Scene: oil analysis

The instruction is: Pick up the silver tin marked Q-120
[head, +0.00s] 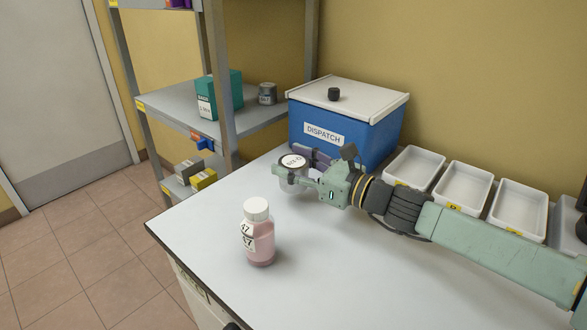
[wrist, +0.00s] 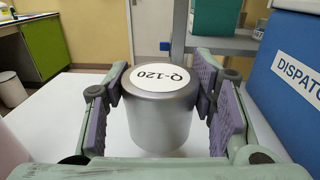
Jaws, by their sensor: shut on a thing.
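The silver tin (wrist: 163,117) has a white round lid label reading Q-120, upside down in the wrist view. It stands upright between the purple pads of my gripper (wrist: 164,100), which is shut on its sides. In the head view the tin (head: 291,178) is at the far left part of the table, in front of the blue box, and my gripper (head: 299,173) reaches it from the right. The fingers hide part of its side. I cannot tell whether its base touches the table.
A blue DISPATCH box (head: 336,131) with a white lid stands just behind the tin. A pink bottle (head: 259,240) with a white cap stands nearer the front. White trays (head: 463,187) line the back right. A grey shelf (head: 180,106) is at the left.

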